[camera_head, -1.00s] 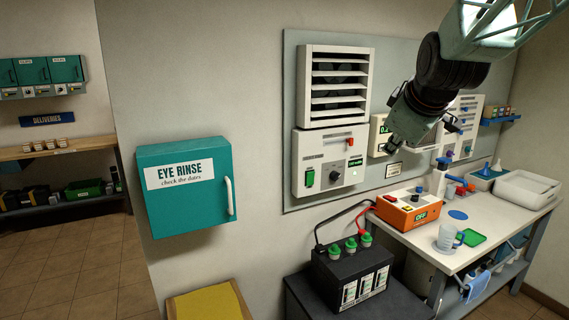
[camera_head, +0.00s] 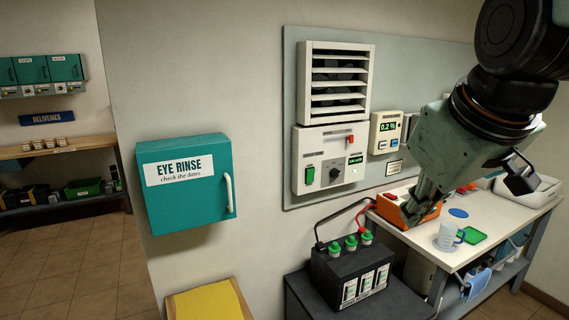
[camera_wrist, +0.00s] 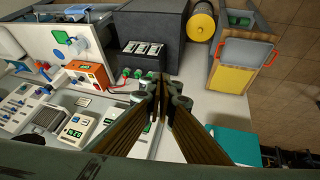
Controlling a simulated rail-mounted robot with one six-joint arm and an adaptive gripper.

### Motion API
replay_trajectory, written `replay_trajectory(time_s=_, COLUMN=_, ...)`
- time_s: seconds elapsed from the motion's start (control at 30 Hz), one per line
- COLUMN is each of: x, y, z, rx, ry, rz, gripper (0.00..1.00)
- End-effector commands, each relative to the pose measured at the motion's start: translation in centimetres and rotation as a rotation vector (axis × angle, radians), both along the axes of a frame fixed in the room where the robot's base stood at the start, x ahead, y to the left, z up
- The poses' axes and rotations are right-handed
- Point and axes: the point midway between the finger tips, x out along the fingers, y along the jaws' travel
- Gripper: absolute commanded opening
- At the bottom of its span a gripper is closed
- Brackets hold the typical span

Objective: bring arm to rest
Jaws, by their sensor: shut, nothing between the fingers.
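My gripper (camera_head: 411,210) hangs at the right of the head view, pointing down and to the left. It is empty. In this view its tip overlaps the orange charger box (camera_head: 390,214) on the white bench. In the wrist view, the fingers (camera_wrist: 162,88) meet at the middle of the picture with nothing between them. Behind them there are the black battery (camera_wrist: 138,60) with green caps and the grey wall panel. I cannot tell the exact gap between my fingers and these things.
The battery (camera_head: 350,270) stands on a dark cabinet, with red and black leads to the charger. The teal eye rinse box (camera_head: 185,215) juts from the wall. Floor at left is clear.

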Motion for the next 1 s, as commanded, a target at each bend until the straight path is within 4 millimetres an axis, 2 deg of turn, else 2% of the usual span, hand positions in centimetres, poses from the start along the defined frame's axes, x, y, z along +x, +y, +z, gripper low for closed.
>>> replay_trajectory(time_s=0.03, x=-1.5, y=0.2, z=-0.4, rx=0.013, ry=0.012, rz=-0.017, gripper=0.0)
replay_trajectory(time_s=0.2, x=-6.3, y=0.8, z=-1.8, rx=0.059, ry=0.061, rz=-0.086, gripper=0.0)
replay_trajectory(time_s=0.6, x=-16.8, y=1.6, z=-5.3, rx=0.146, ry=0.171, rz=-0.251, gripper=0.0)
replay_trajectory(time_s=0.8, x=-19.8, y=1.8, z=-6.4, rx=0.167, ry=0.203, rz=-0.3, gripper=0.0)
replay_trajectory(time_s=1.0, x=-20.5, y=1.8, z=-6.7, rx=0.173, ry=0.213, rz=-0.315, gripper=0.0)
